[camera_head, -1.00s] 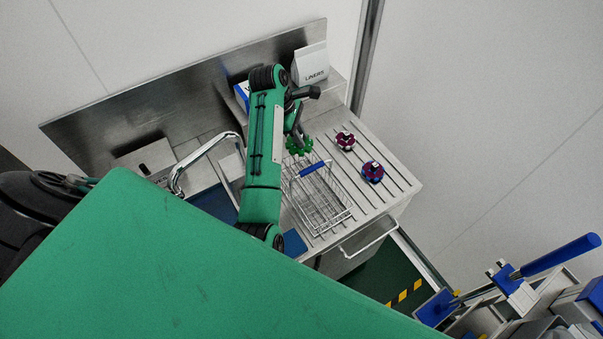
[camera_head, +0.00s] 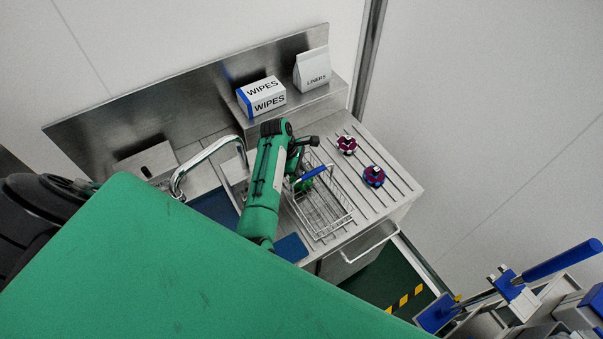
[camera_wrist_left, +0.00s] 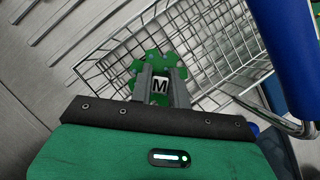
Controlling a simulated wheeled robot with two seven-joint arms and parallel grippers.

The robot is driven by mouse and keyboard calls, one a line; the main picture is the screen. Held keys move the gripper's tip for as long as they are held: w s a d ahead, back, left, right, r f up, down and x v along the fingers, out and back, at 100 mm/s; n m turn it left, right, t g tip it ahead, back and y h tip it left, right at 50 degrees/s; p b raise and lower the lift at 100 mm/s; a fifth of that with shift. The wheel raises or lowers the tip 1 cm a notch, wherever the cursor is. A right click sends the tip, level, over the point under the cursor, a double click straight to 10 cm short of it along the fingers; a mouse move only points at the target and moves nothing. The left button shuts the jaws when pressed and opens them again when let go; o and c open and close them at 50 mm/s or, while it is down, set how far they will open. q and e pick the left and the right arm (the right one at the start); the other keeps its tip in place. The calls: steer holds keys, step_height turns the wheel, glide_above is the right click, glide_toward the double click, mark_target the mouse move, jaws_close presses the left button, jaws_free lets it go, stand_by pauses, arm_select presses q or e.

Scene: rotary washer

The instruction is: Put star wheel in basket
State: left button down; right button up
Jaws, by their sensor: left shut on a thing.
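A green star wheel (camera_wrist_left: 152,64) with a block marked "M" is held between the fingers of my left gripper (camera_wrist_left: 160,88). In the head view the green wheel (camera_head: 303,185) shows only in part, beside the basket's blue handle. My left gripper (camera_head: 302,178) is at the wire basket (camera_head: 330,222), over its back part. In the wrist view the basket's wire mesh (camera_wrist_left: 100,68) lies behind and around the wheel. I cannot tell whether the wheel is below the basket's rim. My right gripper is not in view.
The basket's blue handle (camera_head: 314,172) stands close to my gripper. A faucet (camera_head: 205,160) is at left. A wipes box (camera_head: 262,97) and liners pack (camera_head: 313,72) are behind.

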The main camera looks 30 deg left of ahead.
arm_select(q)
steer(key=shift+f, duration=0.65)
steer(key=shift+f, duration=0.15)
steer(key=c, duration=1.3)
jaws_free()
steer(key=shift+c, duration=0.2)
steer(key=b+v, duration=0.2)
steer(key=v, duration=0.5)
steer(key=shift+a+r, duration=0.1)
steer(key=shift+r, duration=0.3)
